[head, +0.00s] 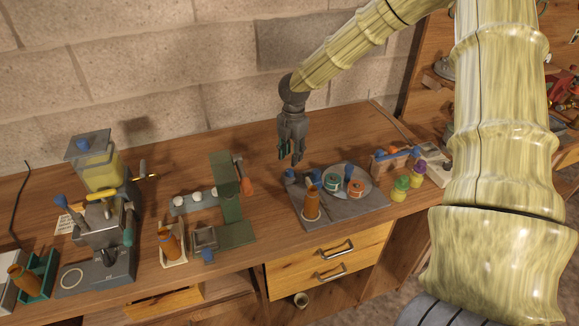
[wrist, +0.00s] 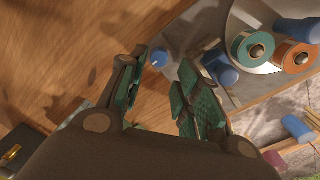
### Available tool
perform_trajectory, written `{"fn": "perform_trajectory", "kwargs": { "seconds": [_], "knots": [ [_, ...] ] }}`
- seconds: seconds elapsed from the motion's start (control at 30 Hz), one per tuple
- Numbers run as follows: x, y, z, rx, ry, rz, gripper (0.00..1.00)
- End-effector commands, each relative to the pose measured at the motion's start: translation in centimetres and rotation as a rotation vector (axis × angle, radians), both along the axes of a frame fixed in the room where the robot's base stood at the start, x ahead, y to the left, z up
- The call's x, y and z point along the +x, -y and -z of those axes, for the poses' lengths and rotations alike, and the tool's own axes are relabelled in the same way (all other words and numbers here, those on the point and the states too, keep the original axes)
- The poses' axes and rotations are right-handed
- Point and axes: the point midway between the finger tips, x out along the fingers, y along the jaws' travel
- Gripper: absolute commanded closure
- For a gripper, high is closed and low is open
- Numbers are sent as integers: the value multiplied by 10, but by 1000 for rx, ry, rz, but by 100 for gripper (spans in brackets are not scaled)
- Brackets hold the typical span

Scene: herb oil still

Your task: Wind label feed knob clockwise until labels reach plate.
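The label device has a grey base plate (head: 345,219) with a round light disc carrying a teal roll (head: 332,183) and an orange roll (head: 356,188). Several blue parts stand on it, including a small blue knob (head: 289,175) at its back left corner. The wrist view shows a small blue knob (wrist: 159,58) with a pale mark, just beyond the gap between my fingertips. I cannot tell for sure which blue part is the label feed knob. My gripper (head: 290,156) hangs above the back left of the device, fingers down. In the wrist view its green-padded fingers (wrist: 160,82) are apart and empty.
An amber bottle (head: 311,203) stands on the device's front left. A green press (head: 232,200) stands to its left, and a grey machine with a yellow-filled hopper (head: 100,170) farther left. Green and purple bottles (head: 400,188) stand right. Bare wood lies behind the device.

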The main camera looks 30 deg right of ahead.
Motion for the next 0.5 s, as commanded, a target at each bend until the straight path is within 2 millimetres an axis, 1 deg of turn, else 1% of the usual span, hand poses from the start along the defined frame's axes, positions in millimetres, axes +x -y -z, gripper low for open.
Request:
{"fn": "perform_trajectory", "kwargs": {
  "seconds": [0.3,0.5],
  "knots": [
    [2,-2,36,0,-1,-3,67],
    [3,-3,53,0,-1,-2,67]
  ]
}}
